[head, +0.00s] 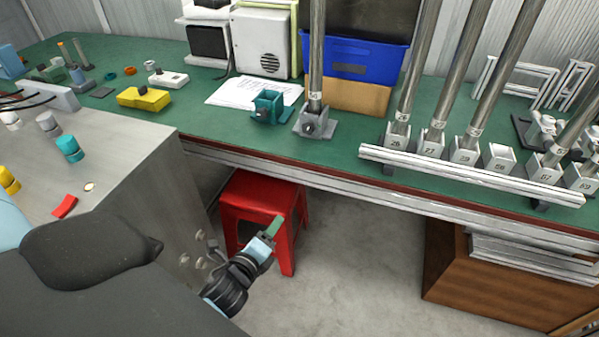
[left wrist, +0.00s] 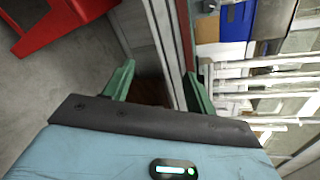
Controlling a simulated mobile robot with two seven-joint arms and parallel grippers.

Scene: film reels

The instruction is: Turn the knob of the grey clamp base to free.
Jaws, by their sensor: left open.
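The grey clamp base (head: 327,127) stands on the green bench top near its front edge. A tall metal tube (head: 316,60) stands upright in it. Its knob (head: 308,128) is on the front face, small and dark; its setting is too small to read. My left gripper (head: 274,228) is below the bench edge, in front of the red stool and well short of the clamp base. In the left wrist view its green fingers (left wrist: 158,88) are apart with nothing between them. My right gripper is not in view.
A teal clamp base (head: 268,106) stands just left of the grey one. A white rail with several numbered tube holders (head: 465,157) is to the right. A red stool (head: 258,192) is under the bench. A grey cabinet (head: 150,165) stands at left.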

